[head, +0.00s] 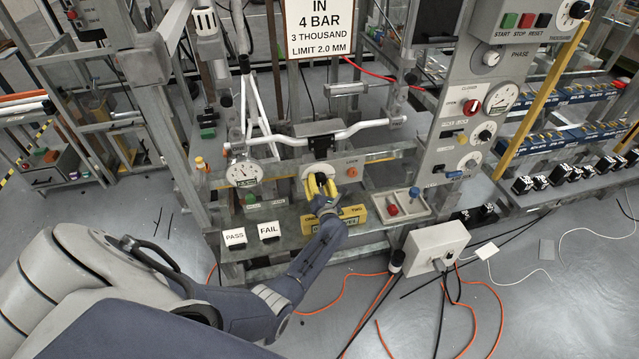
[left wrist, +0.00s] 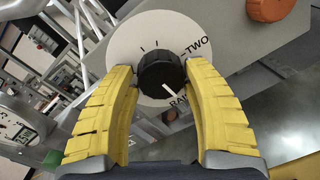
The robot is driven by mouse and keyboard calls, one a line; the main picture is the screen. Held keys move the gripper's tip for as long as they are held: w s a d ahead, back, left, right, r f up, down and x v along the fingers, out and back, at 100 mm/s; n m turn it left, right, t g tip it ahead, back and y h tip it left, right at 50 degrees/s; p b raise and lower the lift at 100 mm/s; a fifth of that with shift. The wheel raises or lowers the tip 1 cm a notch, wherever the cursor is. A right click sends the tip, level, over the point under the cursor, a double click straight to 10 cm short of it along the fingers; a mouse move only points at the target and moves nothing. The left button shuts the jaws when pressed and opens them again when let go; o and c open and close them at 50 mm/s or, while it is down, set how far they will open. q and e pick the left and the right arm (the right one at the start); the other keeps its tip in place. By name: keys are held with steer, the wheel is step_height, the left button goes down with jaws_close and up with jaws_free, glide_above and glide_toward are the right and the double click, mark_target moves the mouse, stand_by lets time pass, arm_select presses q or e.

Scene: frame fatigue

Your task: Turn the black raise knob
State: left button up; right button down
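The black raise knob (left wrist: 162,75) sits on a round white dial plate with marks and lettering, "TWO" and part of "RAISE". Its white pointer line points down and right, towards the "RAISE" lettering. My left gripper (left wrist: 158,72) is open, with one yellow finger on each side of the knob and the knob between the fingertips. A gap shows on the left; on the right I cannot tell if the finger touches. In the head view my left gripper (head: 319,183) is in front of the dial plate (head: 314,169) and hides most of the knob. My right gripper is not in view.
An orange knob (left wrist: 270,8) is right of the dial, on the same panel. A round gauge (head: 244,173) is to the left. A yellow box (head: 350,214) lies below beside my wrist. A tray (head: 404,211) with red and blue knobs stands to the right.

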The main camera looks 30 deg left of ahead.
arm_select(q)
steer(key=o, duration=0.4)
steer(key=v, duration=1.1)
steer(key=shift+s+d, duration=0.15)
steer(key=shift+s, duration=0.05)
steer(key=shift+s+d, duration=0.2)
